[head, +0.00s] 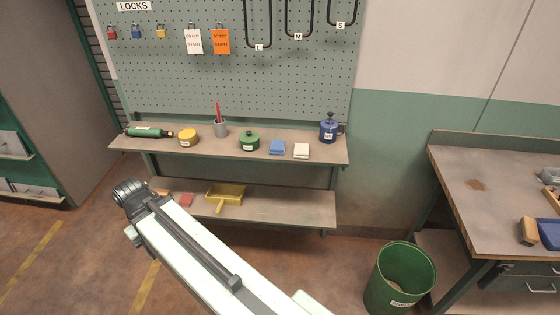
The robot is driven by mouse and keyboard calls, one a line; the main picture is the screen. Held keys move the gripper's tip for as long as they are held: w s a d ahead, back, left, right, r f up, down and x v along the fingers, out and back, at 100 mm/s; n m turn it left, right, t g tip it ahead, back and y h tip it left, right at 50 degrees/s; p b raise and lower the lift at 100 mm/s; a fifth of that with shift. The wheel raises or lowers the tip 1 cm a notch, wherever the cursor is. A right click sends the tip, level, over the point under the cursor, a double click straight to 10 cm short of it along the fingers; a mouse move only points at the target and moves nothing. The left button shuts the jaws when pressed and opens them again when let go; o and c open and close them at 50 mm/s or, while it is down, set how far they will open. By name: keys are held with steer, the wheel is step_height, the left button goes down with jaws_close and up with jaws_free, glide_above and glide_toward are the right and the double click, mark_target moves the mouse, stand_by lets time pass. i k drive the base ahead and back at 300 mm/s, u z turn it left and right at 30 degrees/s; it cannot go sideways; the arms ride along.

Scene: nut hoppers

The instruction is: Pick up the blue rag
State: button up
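The blue rag (277,147) lies folded on the upper shelf (225,153) of the bench under the pegboard. It sits between a green round tin (249,141) on its left and a white folded rag (301,151) on its right, apart from both. My arm reaches from the bottom of the head view toward the left, well below and left of the blue rag. The fingers of my gripper do not show in the head view.
The shelf also holds a yellow tin (187,138), a cup with a red pen (220,129), a green bottle (148,132) and a blue pump can (328,128). A yellow dustpan (226,193) lies below. A green bin (399,277) and a workbench (493,195) stand right.

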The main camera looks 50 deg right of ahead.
mark_target(278, 146)
steer(key=z, duration=0.15)
steer(key=i, duration=0.85)
steer(key=u, duration=0.05)
